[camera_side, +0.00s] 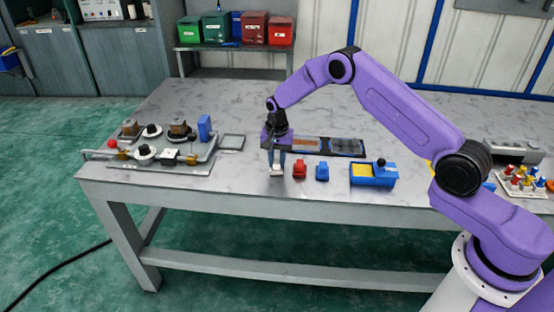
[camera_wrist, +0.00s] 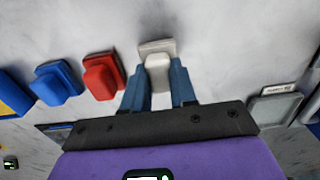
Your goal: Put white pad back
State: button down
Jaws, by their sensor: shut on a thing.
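The white pad (camera_wrist: 157,60) is between the two blue fingers of my gripper (camera_wrist: 160,92) in the wrist view. In the side view the pad (camera_side: 277,172) shows at the fingertips of my gripper (camera_side: 277,165), at or just above the table top; I cannot tell if it touches. My gripper is shut on it. A red pad (camera_side: 299,168) and a blue pad (camera_side: 322,171) stand in a row to its right in the side view. In the wrist view the red pad (camera_wrist: 102,76) and blue pad (camera_wrist: 56,83) are to its left.
A blue box with yellow (camera_side: 374,173) stands further right. Dark trays (camera_side: 344,147) lie behind the pads. A grey square tray (camera_side: 231,142) and a plate with hoist parts (camera_side: 160,150) are at left.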

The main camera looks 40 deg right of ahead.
aim_at(277, 161)
jog(key=shift+f, duration=0.1)
jog(key=c, duration=0.9)
grip_release()
notch_tip(277, 161, up, 12)
jog(key=shift+r, duration=0.2)
